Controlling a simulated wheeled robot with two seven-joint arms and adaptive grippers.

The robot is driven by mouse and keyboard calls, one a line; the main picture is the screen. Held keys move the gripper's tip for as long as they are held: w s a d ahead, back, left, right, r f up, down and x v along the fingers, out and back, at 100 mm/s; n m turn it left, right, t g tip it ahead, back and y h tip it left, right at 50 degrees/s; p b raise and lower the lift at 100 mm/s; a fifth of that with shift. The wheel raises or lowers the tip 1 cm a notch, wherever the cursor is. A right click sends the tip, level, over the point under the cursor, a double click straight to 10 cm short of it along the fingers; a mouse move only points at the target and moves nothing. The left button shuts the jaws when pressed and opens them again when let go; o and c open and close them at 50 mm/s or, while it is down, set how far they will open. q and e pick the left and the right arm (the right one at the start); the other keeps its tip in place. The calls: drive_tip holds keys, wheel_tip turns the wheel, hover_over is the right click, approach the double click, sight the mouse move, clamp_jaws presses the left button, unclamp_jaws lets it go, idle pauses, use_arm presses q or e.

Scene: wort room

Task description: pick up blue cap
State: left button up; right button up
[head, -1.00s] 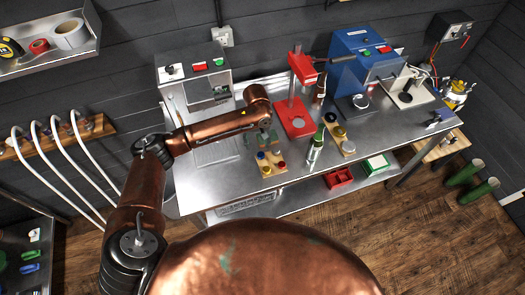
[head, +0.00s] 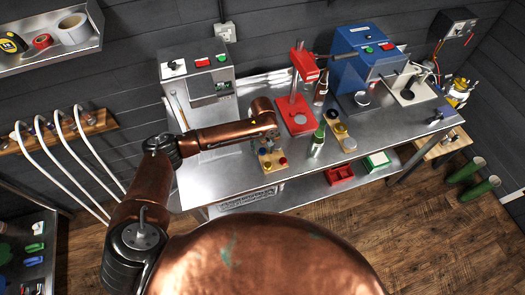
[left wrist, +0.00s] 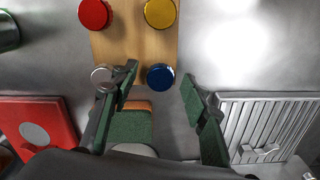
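The blue cap (left wrist: 160,76) sits on a small wooden board (left wrist: 137,43) in the left wrist view, at the board's near right corner. A silver cap (left wrist: 103,77), a red cap (left wrist: 94,13) and a yellow cap (left wrist: 160,12) sit on the same board. My left gripper (left wrist: 160,82) is open and empty, with the blue cap showing between its fingertips, closer to the left finger. In the head view the left gripper (head: 267,135) is over the far side of the board, partly hidden by its own wrist. The right gripper is not in view.
A red press (head: 297,118) stands right of the board on the steel bench (head: 225,175). A green-capped bottle (head: 318,141) and a second board with jars (head: 340,135) stand nearby. A grey machine (head: 200,85) is at the back left.

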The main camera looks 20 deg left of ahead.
use_arm(q)
drive_tip(key=c, duration=0.5)
